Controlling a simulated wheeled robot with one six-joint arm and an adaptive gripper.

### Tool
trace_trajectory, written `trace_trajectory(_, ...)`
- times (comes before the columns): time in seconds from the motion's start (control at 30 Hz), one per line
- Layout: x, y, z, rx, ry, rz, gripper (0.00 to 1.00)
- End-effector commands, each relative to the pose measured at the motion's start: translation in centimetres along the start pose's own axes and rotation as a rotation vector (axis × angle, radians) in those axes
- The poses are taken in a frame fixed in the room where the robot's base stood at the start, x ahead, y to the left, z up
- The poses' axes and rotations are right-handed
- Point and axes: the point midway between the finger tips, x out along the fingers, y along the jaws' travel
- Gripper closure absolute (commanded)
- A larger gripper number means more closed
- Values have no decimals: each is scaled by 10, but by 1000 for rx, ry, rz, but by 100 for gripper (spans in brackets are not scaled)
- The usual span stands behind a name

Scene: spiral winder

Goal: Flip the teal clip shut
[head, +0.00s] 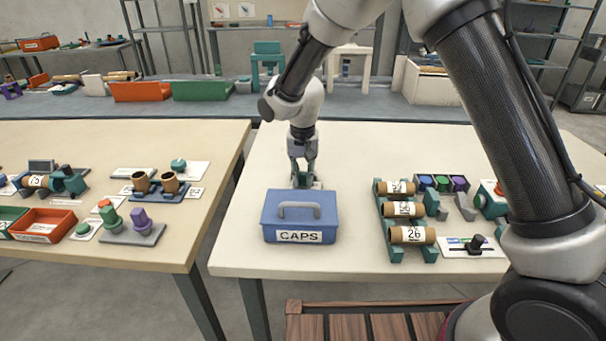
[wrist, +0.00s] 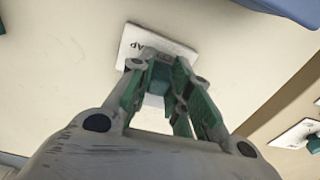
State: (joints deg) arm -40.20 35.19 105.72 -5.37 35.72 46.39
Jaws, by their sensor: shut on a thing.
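The teal clip (head: 302,179) is on the right table, just behind the blue box, which hides part of it. My gripper (head: 303,172) points down over it, with its fingertips at the clip. In the wrist view, a teal part of the clip (wrist: 154,99) shows between the fingers of my gripper (wrist: 162,72), which are closed on it. A white plate (wrist: 131,42) with partly hidden dark lettering lies beneath the fingertips. The fingers cover much of the clip, so I cannot tell whether it is open or flipped shut.
The blue CAPS box (head: 270,216) with a grey handle stands right in front of my gripper. To the right are a teal rack (head: 391,228) with numbered cardboard tubes and a tray of coloured caps (head: 441,183). The left table (head: 215,160) stands across a gap. Table space behind my gripper is clear.

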Motion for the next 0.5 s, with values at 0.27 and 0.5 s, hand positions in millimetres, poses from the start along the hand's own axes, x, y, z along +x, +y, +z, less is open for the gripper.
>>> trace_trajectory(0.27,0,0,0,0,-1,0,59)
trace_trajectory(0.5,-2,0,0,1,-1,0,59)
